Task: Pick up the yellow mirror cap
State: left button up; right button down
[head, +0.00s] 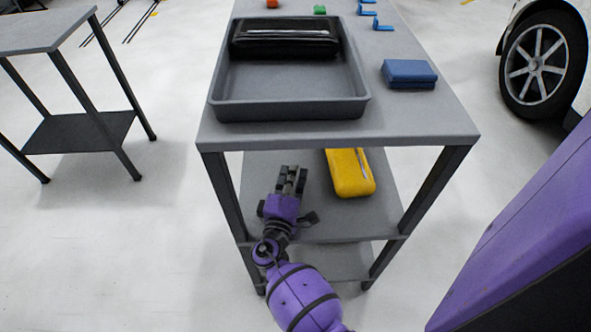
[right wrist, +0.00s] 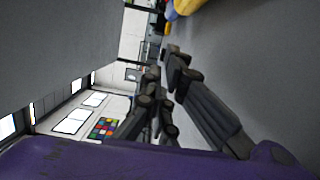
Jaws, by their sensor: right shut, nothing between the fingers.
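The yellow mirror cap (head: 348,172) lies on the lower shelf (head: 310,218) of the grey table, its far end hidden under the tabletop edge. Part of a yellow thing, likely the same cap, shows at the top edge of the right wrist view (right wrist: 188,7). My right gripper (head: 291,178) is to the left of the cap, at the lower shelf, apart from it. It is shut and empty, and its fingers also show in the right wrist view (right wrist: 163,66). My left gripper is not in view.
The tabletop (head: 420,120) above the shelf holds a grey tray (head: 290,108) with a black case (head: 285,40), blue cloths (head: 408,73) and small blue tools (head: 383,25). Table legs (head: 437,190) flank the shelf. A side table (head: 40,35) stands left, and a car wheel (head: 540,65) right.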

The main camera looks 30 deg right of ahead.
jog(key=x, duration=0.6)
jog(key=d, duration=0.1)
jog(key=s+d, duration=0.1)
jog(key=d, duration=0.1)
jog(key=shift+s+p, duration=0.2)
jog(key=shift+p, duration=0.1)
jog(key=shift+s+d+f, duration=0.1)
jog(key=shift+s+d, duration=0.15)
jog(key=shift+d, duration=0.1)
